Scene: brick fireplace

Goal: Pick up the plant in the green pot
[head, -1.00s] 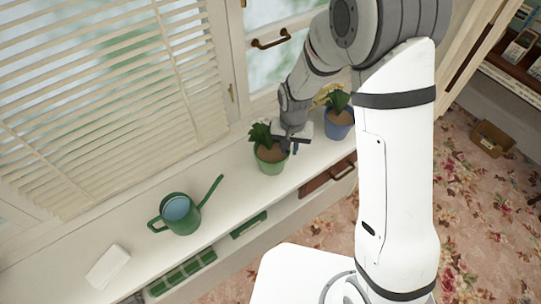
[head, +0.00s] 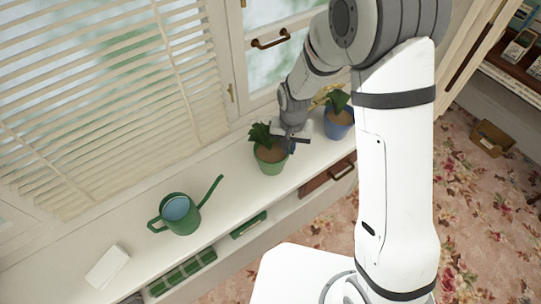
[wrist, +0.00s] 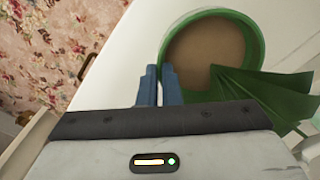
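The plant in the green pot (head: 270,163) stands upright on the white windowsill shelf, with dark green leaves and brown soil. In the wrist view its round green rim (wrist: 257,42) and soil fill the upper right, with a leaf at the right. My gripper (head: 292,148) is at the pot's right edge. In the wrist view its two blue fingers (wrist: 159,84) are close together, one on each side of the pot's left rim, with a thin gap between them. They look shut on the rim. The pot appears to rest on the shelf.
A blue pot with a plant (head: 339,118) stands close on the right. A green watering can (head: 180,214) and a white block (head: 108,267) are to the left on the shelf (head: 225,210). Window blinds (head: 100,90) rise behind.

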